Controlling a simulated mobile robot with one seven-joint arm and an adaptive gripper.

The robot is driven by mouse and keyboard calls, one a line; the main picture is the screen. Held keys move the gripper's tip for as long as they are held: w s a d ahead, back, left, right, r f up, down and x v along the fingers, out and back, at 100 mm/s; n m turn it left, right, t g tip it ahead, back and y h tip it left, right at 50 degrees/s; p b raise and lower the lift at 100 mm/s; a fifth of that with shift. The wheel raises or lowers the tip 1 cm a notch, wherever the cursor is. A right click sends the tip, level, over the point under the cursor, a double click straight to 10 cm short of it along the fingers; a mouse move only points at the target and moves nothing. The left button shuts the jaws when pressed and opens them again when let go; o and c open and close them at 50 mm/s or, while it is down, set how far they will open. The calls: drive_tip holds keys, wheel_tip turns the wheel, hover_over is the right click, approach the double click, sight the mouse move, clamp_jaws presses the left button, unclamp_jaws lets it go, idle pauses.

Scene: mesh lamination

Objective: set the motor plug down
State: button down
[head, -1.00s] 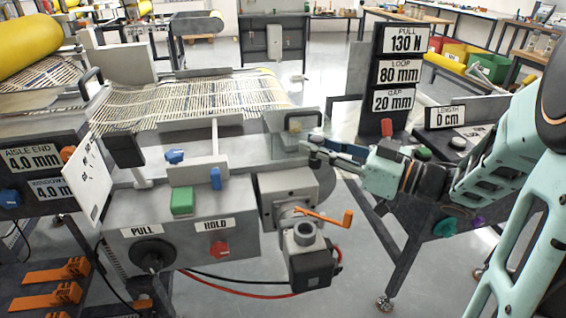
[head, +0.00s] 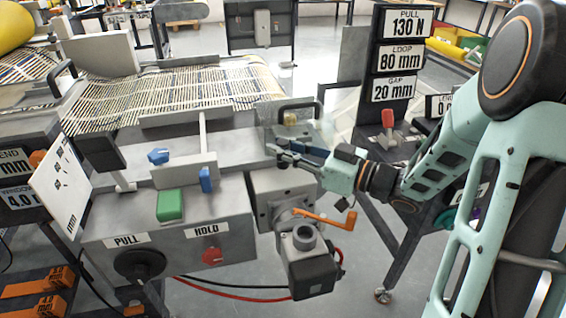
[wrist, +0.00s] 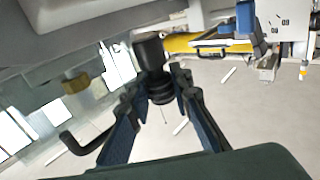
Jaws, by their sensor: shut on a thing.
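My gripper (head: 284,153) is at the right end of the machine's bed, above and beyond the grey motor unit with the orange lever. The wrist view shows a dark cylindrical plug (wrist: 150,50) between the tips of my gripper (wrist: 156,88). The fingers are shut on it, and its ribbed narrower part sits between the fingertips. The plug cannot be told apart from the dark fingertips in the head view. The motor unit (head: 312,272) hangs at the machine's front right, with red and black cables behind it.
A clear guard with a black handle (head: 298,107) stands just behind my gripper. The orange lever (head: 325,219) juts out below it. Open floor shows between the machine and the right-hand bench.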

drive_tip(key=shift+f+b, duration=0.4)
drive_tip(key=shift+f, duration=1.1)
drive_tip(key=shift+f, duration=0.1)
drive_tip(key=shift+f, duration=0.15)
drive_tip(key=c, duration=1.7)
unclamp_jaws()
drive_tip(key=shift+c, duration=0.2)
drive_tip(key=shift+r, duration=0.3)
drive_tip(key=p+v, duration=0.1)
drive_tip(key=v, duration=1.1)
drive_tip(key=shift+p, duration=0.3)
